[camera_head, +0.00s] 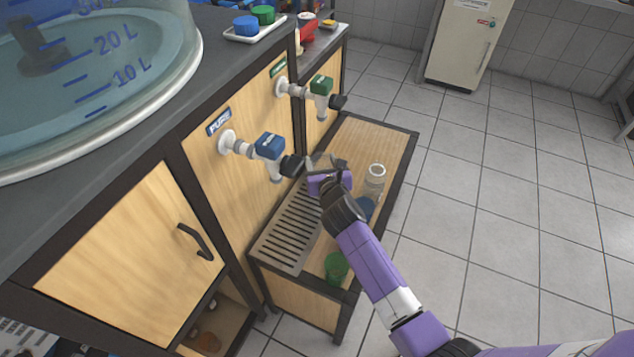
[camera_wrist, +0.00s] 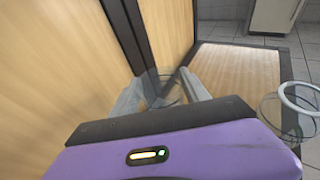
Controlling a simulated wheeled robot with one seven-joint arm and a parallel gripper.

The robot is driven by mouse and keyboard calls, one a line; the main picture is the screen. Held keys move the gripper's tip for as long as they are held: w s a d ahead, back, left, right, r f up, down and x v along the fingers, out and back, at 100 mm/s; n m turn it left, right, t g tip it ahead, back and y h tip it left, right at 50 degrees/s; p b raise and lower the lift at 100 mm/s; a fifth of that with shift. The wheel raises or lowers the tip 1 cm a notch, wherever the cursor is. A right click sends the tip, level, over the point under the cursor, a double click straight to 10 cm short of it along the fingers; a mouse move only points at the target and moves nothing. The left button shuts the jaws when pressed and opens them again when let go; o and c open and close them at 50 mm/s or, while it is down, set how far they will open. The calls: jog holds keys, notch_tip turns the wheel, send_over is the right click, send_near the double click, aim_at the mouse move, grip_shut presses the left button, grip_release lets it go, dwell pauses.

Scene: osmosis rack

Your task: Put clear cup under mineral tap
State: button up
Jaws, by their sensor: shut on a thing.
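My gripper (camera_head: 328,166) is above the low bench, beside the pure tap's dark outlet knob. In the wrist view its two fingers (camera_wrist: 160,92) are shut on a see-through thing, the clear cup (camera_wrist: 163,86), which is faint and hard to outline. In the head view the cup is mostly lost behind the gripper. The mineral tap (camera_head: 321,88), with a green block and dark knob, sticks out of the cabinet front, farther back than my gripper. The pure tap (camera_head: 269,147), with a blue block, is nearer.
A slotted drip grate (camera_head: 287,235) lies on the bench (camera_head: 378,137) along the cabinet. A glass jar (camera_head: 375,182), a blue cup (camera_head: 366,207) and a green cup (camera_head: 337,266) stand on the bench's outer side. The far bench end is bare. A large water tank (camera_head: 100,80) stands on the counter.

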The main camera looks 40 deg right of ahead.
notch_tip(320, 180, down, 7)
jog(key=b, duration=0.3)
jog(key=shift+r, duration=0.2)
jog(key=shift+f, duration=0.15)
jog(key=o, duration=1.3)
jog(key=p+v, duration=0.2)
jog(key=v, duration=1)
